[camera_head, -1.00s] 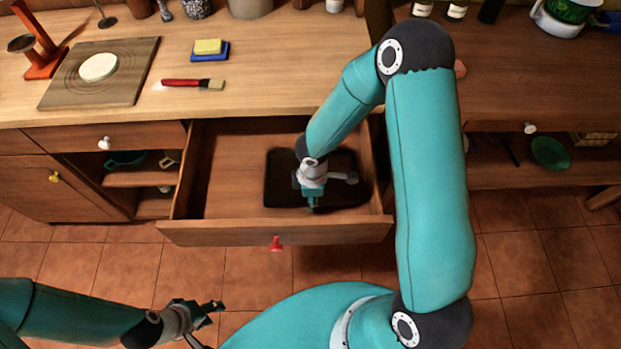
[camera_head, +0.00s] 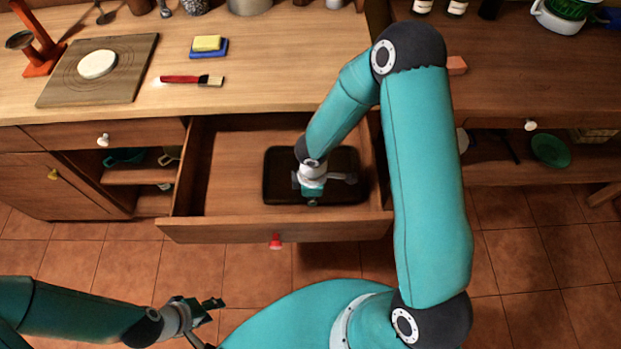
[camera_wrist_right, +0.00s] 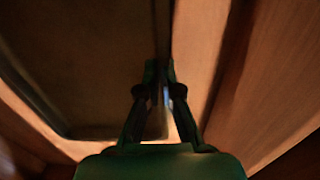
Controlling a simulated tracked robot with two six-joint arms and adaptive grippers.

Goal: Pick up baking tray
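The dark rectangular baking tray (camera_head: 280,180) is in the open drawer (camera_head: 215,190), towards its right side. My right gripper (camera_head: 312,199) is over the tray's near right part in the head view, and the arm hides some of the tray. In the right wrist view, the tray (camera_wrist_right: 85,60) fills the left side, and my right gripper's fingertips (camera_wrist_right: 160,72) are close together on its rim. My left gripper (camera_head: 214,310) is open and empty, low over the floor at the lower left.
The drawer front with its red knob (camera_head: 276,242) and the drawer walls surround the tray. The drawer's left half is empty.

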